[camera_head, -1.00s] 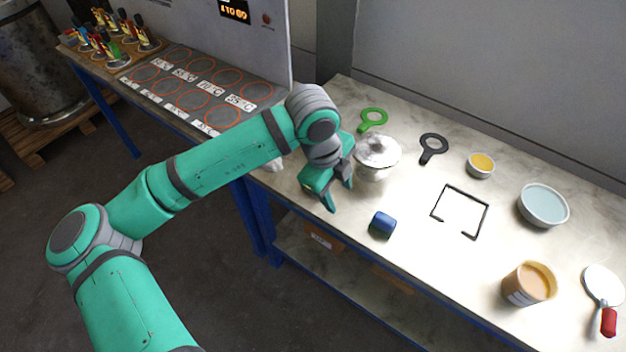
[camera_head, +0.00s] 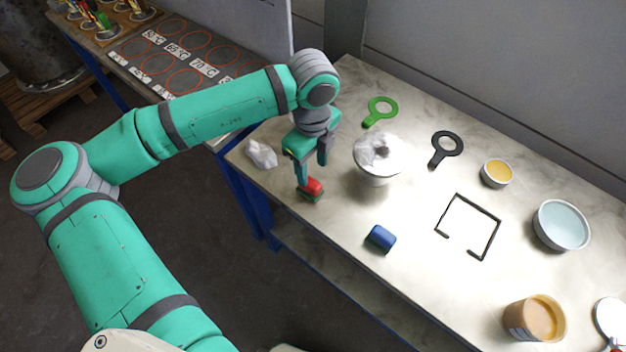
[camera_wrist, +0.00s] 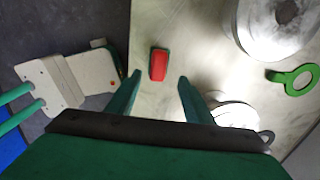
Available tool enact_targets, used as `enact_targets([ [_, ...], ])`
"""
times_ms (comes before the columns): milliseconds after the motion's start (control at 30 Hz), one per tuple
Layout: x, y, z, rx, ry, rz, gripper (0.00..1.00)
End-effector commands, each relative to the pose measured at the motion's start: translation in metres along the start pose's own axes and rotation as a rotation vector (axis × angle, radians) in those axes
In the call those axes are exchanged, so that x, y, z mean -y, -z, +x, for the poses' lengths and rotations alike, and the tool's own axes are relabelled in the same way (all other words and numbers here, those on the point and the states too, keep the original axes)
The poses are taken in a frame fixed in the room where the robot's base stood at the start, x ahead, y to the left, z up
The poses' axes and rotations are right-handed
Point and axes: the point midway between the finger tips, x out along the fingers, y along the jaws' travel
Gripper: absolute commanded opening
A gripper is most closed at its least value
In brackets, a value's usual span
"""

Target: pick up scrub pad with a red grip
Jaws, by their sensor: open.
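The scrub pad with a red grip (camera_head: 312,188) lies on the table near its front edge, a red block on a thin green base. In the wrist view the scrub pad (camera_wrist: 158,65) shows ahead of the fingertips, between their lines and nearer the left finger. My gripper (camera_head: 313,172) is open and empty, pointing down above the pad; one finger overlaps the pad's left side in the head view. I cannot tell how high the fingertips are above the table.
A white bowl with a crumpled cover (camera_head: 378,168) stands right of my gripper. A crumpled white item (camera_head: 261,154) lies to the left. The table's front edge is close.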

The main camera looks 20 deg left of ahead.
Motion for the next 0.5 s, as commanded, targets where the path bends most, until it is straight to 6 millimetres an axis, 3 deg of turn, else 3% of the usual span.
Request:
enact_targets([
  [500, 0.003, -0.004, 0.053, 0.0, 0.0, 0.0, 0.47],
])
